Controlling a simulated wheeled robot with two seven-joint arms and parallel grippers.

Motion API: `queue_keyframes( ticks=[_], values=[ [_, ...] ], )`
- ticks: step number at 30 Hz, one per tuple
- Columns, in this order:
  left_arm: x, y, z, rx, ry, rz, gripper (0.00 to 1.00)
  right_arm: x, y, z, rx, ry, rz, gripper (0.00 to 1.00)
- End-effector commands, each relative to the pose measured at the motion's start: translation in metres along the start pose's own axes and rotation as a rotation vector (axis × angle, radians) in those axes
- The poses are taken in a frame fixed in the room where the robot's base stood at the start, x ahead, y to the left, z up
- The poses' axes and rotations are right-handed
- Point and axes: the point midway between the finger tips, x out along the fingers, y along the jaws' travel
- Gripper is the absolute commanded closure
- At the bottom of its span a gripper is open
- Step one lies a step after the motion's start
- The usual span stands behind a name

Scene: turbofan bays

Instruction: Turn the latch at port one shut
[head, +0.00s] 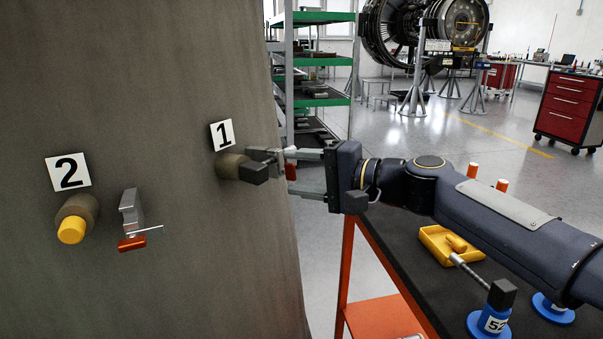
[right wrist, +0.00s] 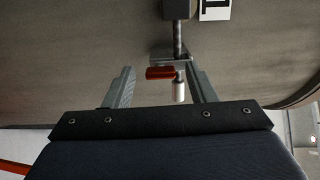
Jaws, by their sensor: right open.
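Port one (head: 228,166), a brownish round stub under the label "1", sits on the grey casing with a dark block (head: 254,172) at its mouth. The latch's red tab (head: 291,171) shows right of it, beside grey metal. In the right wrist view the red tab (right wrist: 160,73) lies crosswise beside a metal rod and a pale cylinder end. My right gripper (head: 288,172) is open, with one finger above the tab and one below in the head view. In the right wrist view its fingers (right wrist: 160,68) stand either side of the tab, with gaps. My left gripper is not in view.
Port two (head: 75,215) has a yellow cap, with its own red-tabbed latch (head: 132,220) beside it. A dark-topped orange cart (head: 395,265) stands below my right arm, carrying a yellow part (head: 440,243) and blue-based items (head: 490,318). Green shelves (head: 325,60) stand behind.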

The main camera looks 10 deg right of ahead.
Motion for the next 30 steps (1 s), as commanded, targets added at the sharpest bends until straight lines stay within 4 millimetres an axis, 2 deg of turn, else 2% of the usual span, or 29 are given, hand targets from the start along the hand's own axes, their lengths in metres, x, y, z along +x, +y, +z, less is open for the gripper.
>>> queue_keyframes(
  ticks=[4,7,15,19,23,30],
  values=[
    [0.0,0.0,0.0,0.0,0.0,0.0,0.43,-0.001,0.0,0.0,0.0,0.001,-0.001,0.49],
    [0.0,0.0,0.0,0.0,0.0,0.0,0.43,-0.01,-0.001,-0.001,0.0,0.002,-0.001,0.49],
    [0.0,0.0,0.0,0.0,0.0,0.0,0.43,-0.056,0.0,-0.001,0.0,0.005,-0.001,0.49],
    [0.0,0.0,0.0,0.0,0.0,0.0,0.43,-0.071,0.0,-0.001,0.0,0.002,-0.001,0.49],
    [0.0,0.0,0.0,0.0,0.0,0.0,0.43,-0.078,0.0,0.0,0.0,0.001,0.0,0.49],
    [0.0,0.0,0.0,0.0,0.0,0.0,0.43,-0.078,0.0,0.0,0.0,0.0,0.0,0.49]
  ],
)
